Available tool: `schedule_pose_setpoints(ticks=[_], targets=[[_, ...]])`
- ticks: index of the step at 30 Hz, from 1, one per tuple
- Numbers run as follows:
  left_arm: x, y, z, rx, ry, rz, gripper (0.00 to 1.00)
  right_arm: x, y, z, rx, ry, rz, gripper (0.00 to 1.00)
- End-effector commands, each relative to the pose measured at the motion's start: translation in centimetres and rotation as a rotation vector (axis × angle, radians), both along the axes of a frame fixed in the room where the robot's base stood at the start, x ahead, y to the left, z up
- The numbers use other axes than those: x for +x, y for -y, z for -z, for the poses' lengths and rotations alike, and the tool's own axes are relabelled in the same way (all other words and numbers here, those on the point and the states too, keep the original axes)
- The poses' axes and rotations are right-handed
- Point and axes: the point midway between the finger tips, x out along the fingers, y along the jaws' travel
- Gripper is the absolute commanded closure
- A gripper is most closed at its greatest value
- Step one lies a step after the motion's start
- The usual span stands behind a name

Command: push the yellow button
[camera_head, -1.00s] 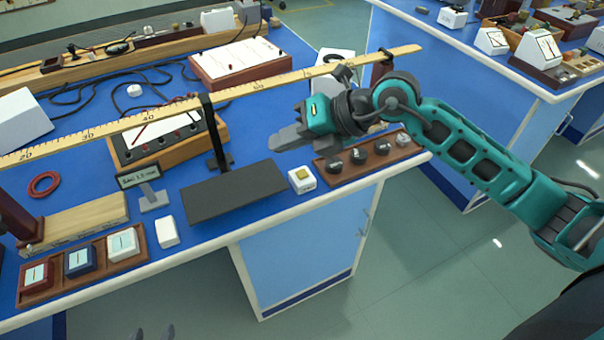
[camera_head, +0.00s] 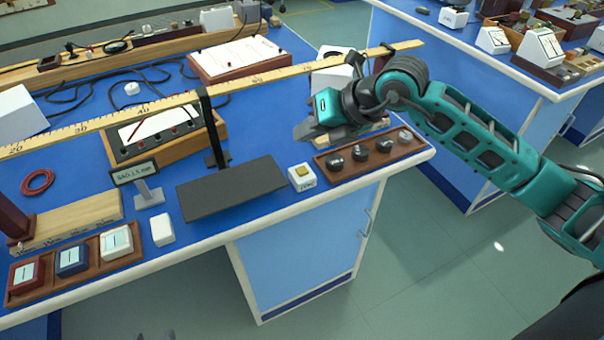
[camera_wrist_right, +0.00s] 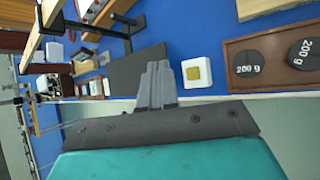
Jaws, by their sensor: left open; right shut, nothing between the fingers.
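My left gripper (camera_head: 155,337) shows only as small tips at the bottom edge, away from the bench.
A black plate (camera_head: 232,190) lies left of the white box. A wooden tray of dark weights (camera_head: 362,165) stands right of it. A long yellow ruler (camera_head: 290,73) runs above the bench behind my right gripper. A small sign (camera_head: 136,173) stands further left.

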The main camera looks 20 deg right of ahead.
Motion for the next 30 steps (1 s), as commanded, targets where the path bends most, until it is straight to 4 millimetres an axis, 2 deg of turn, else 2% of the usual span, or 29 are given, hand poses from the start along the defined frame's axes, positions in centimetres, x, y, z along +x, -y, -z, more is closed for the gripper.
schedule_pose_setpoints(ticks=[1,3,12,30], targets=[[0.0,0.3,1.0,-0.005,-0.002,0.005,0.49,0.0,0.0,1.5,0.0,-0.001,0.0,1.0],[0.1,0.8,1.3,-0.014,-0.005,0.011,0.49,0.0,0.0,2.5,0.001,-0.001,0.0,1.0],[1.0,2.1,1.4,-0.04,0.008,0.032,0.49,0.0,0.0,5.4,0.001,0.0,0.0,1.0],[1.5,2.2,0.8,-0.039,0.022,0.038,0.49,0.0,0.0,5.8,0.001,0.0,-0.001,1.0]])
